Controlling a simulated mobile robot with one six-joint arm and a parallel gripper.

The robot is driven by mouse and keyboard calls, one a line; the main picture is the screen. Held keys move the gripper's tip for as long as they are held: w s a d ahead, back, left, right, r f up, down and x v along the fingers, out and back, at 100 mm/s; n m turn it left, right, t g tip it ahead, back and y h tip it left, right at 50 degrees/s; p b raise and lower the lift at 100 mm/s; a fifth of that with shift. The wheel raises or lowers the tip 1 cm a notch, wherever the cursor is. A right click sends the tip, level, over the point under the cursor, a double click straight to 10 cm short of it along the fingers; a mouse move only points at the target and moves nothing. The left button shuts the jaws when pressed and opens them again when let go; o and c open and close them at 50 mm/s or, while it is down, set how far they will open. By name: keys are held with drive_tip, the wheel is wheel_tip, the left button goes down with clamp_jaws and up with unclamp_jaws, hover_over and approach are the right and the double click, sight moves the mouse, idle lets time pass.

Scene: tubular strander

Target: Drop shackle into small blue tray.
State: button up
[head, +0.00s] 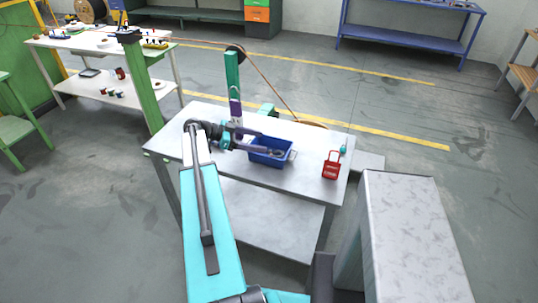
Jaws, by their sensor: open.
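The small blue tray (268,160) stands on the grey worktable, right of my wrist. A small grey metal piece (276,152), perhaps the shackle, shows inside the tray; it is too small to identify surely. My gripper (268,143) reaches in from the left, with its long dark fingers apart over the tray's left and back part. It is open, and I see nothing held between the fingers. The fingers hide part of the tray's back rim and inside.
A red padlock-shaped object (330,166) and a turquoise-handled tool (343,148) lie right of the tray. A green and purple post (233,85) stands behind my wrist, with a brown cable (272,85) running from its top. The table's front right is clear.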

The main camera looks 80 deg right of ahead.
drive_tip(key=b+v, duration=0.3)
drive_tip(key=v, duration=0.6)
drive_tip(key=shift+w+r, duration=0.15)
drive_tip(key=shift+w, duration=0.15)
drive_tip(key=shift+a, duration=0.15)
idle(0.3)
